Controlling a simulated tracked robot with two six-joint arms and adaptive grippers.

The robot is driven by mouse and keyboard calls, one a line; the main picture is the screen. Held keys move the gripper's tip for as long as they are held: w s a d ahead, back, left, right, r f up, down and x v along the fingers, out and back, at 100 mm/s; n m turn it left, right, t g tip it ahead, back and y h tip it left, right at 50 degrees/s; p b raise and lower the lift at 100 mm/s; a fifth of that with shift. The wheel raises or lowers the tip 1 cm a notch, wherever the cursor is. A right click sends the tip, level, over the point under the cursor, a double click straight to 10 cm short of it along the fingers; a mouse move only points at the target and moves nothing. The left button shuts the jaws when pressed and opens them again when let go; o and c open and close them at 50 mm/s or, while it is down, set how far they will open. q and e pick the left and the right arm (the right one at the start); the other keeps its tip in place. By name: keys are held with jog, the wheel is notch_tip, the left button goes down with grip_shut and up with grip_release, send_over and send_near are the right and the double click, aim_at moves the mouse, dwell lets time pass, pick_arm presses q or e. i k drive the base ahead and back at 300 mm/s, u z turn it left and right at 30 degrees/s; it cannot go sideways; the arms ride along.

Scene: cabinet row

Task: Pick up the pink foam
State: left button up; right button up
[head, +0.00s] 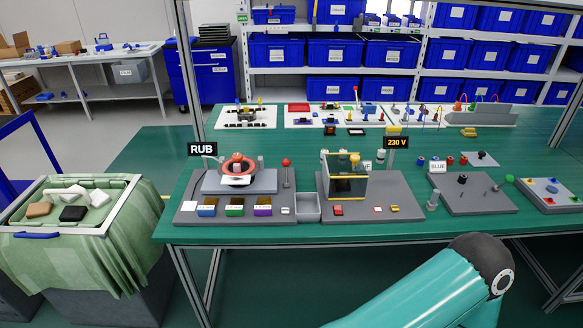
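I cannot clearly make out a foam that is plainly pink. In the head view, a row of small labelled pads lies along the front of the grey RUB board (186,213): a brown and blue one (207,209), a green one (235,209) and a purple one (263,209). Their labels are too small to read. A tan block (38,210) and a black block (73,214) lie in the cloth-lined bin (110,221) at the left. Neither of my grippers is in view; only a teal arm link shows at the lower right.
More boards stand right. The green bench's front strip (330,234) is clear.

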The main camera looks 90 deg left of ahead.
aim_at(237, 169)
jog(key=z, duration=0.15)
jog(key=i, duration=0.2)
jog(key=u, duration=2.35)
jog(key=i, duration=0.15)
jog(key=u, duration=1.65)
jog(key=k, duration=0.25)
jog(key=u, duration=0.5)
jog(key=i, duration=1.3)
jog(key=z, duration=0.5)
